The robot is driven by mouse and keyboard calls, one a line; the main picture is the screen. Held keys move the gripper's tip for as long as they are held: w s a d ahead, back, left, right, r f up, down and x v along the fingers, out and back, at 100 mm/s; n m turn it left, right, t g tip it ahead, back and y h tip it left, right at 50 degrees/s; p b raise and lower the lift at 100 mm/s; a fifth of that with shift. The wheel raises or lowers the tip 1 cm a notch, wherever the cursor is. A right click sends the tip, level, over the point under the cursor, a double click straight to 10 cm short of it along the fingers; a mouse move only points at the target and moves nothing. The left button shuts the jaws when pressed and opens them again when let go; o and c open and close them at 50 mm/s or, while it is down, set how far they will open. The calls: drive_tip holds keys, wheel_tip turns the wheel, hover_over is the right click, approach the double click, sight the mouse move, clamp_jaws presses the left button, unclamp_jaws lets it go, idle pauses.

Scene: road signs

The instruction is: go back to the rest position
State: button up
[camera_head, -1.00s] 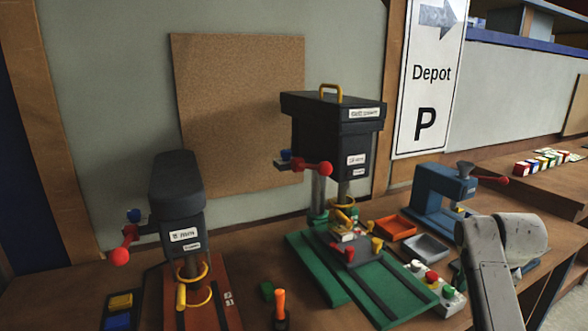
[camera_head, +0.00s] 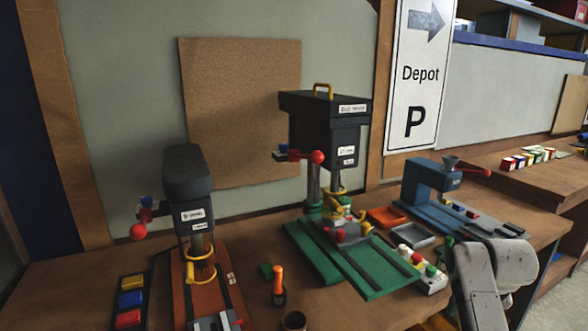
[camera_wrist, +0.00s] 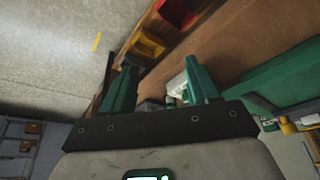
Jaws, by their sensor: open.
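My gripper (camera_wrist: 160,90) shows in the wrist view with its two green fingers apart and no object held between them. In the head view my arm is at the lower right, in front of the bench, and the fingers are not clearly visible there. The wooden bench (camera_head: 95,285) runs across the head view. A large black drill press on a green base (camera_head: 375,285) stands in its middle, to the left of my arm.
A smaller press with a brown base (camera_head: 208,295) stands at left. A blue machine (camera_head: 430,180), an orange tray (camera_head: 386,217) and a button box (camera_head: 424,272) are near my arm. An orange-handled tool (camera_head: 278,283) stands near the front. A Depot sign (camera_head: 419,75) hangs behind.

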drive_tip(key=s+a+f+n, duration=0.1)
drive_tip(key=s+a+f, duration=0.5)
drive_tip(key=s+f, duration=0.3)
drive_tip(key=s+a+f+n+g, duration=0.1)
drive_tip(key=s+a+f, duration=0.1)
drive_tip(key=s, duration=0.8)
drive_tip(key=s+a+f+n+g+y+b, duration=0.1)
drive_tip(key=s+a+f, duration=0.2)
drive_tip(key=s, duration=0.7)
drive_tip(key=s+a+f+n, duration=0.1)
drive_tip(key=s+a+f, duration=0.2)
drive_tip(key=s, duration=0.7)
drive_tip(key=shift+a+g, duration=0.4)
drive_tip(key=shift+a, duration=0.4)
